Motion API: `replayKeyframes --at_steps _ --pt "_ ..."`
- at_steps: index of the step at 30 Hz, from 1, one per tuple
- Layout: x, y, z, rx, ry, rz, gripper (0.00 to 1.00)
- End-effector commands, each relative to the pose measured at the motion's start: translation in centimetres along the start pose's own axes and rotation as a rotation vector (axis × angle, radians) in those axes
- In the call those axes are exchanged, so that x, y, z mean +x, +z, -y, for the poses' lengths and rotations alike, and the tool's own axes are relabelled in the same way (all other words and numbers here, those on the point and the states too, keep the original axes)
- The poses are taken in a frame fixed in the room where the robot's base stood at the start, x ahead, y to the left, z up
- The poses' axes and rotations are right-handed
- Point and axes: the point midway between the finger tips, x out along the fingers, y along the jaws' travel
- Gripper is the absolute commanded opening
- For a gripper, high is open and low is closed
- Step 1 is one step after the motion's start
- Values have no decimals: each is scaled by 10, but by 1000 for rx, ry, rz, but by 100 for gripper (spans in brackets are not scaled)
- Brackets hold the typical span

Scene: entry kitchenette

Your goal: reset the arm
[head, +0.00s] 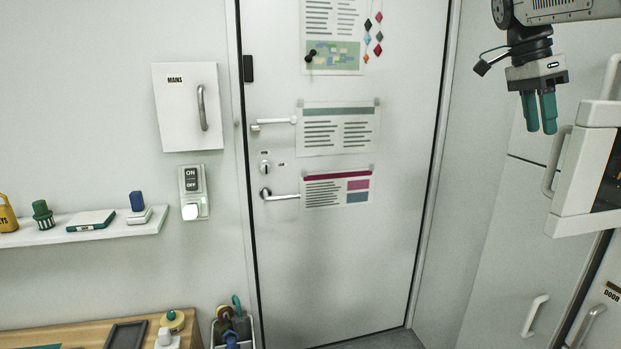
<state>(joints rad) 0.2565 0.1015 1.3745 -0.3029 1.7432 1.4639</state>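My gripper (541,131) hangs from my arm (570,10) at the top right, with its two teal fingers pointing down. A narrow gap shows between the fingers, and nothing is held in them. The gripper is in the air, in front of the pale wall and panels right of the door. It appears just left of a white appliance door (585,170) with a handle; I cannot tell the distance in depth between them.
A white door (340,245) with lever handles and posted sheets fills the middle. Left are a MAINS box (180,120), an ON/OFF switch (192,180), a shelf (75,233) with small items, and a wooden bench (85,332). A bin (246,330) of tools stands beside the bench.

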Motion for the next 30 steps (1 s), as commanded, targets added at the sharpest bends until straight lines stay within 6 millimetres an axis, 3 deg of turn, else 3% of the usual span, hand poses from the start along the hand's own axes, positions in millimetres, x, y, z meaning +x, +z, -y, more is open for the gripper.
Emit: replayKeyframes --at_steps 1,8,15,18,24,30 --pt "2 16 -23 -120 -25 14 38" --pt "45 83 -116 -702 -144 63 38" --pt "125 147 -212 -1270 -293 70 38" --pt "161 167 -243 -1461 -350 61 38" --pt "206 189 -277 -1682 -419 40 38" --pt "215 193 -283 -1724 -431 35 38"
